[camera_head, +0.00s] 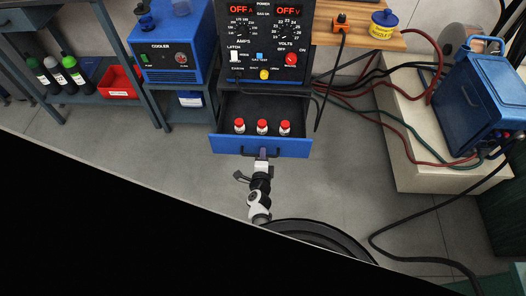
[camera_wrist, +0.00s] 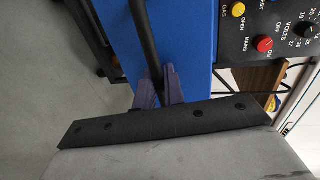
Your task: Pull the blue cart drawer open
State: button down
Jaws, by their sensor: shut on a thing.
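The blue cart drawer (camera_head: 232,146) stands pulled out from under the welding machine in the head view. Three red-capped bottles (camera_head: 262,127) stand in a row inside it. My gripper (camera_head: 262,154) is at the middle of the drawer's front. In the wrist view its purple fingers (camera_wrist: 159,88) are closed around the black bar handle (camera_wrist: 143,38), in front of the blue drawer face (camera_wrist: 187,35).
The welding machine (camera_head: 264,75) with red displays is above the drawer. A blue cooler (camera_head: 165,45) and a red bin (camera_head: 120,83) are at left. A blue case (camera_head: 478,100) sits on a pale block at right, with cables (camera_head: 385,215) on the floor. Floor beside the drawer is clear.

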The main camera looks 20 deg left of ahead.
jog(key=shift+f+v, duration=0.25)
jog(key=shift+v, duration=0.85)
jog(key=c, duration=1.6)
grip_release()
jog(key=shift+s, duration=0.1)
